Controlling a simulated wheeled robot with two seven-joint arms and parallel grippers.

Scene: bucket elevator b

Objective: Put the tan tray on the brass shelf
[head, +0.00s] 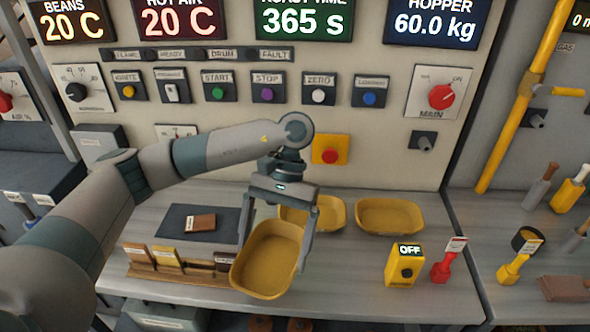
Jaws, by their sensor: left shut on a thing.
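My left gripper (272,250) reaches down over the counter with its two fingers on either side of a mustard-tan tray (262,280). It is shut on this tray, which is tilted, with its hollow side facing me. Two similar mustard-tan trays are behind it: one (330,214) partly hidden by the gripper, the other (390,216) to the right in full view. Both sit on the counter by the wall. I cannot make out a brass shelf. My right gripper is not in view.
A dark mat (180,238) with a brown block (201,223) lies left of the held tray. A wooden rack (150,272) with labelled blocks stands close to it. A yellow OFF box (404,268) and red tagged handle (444,267) stand at right. A control panel (240,120) rises behind.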

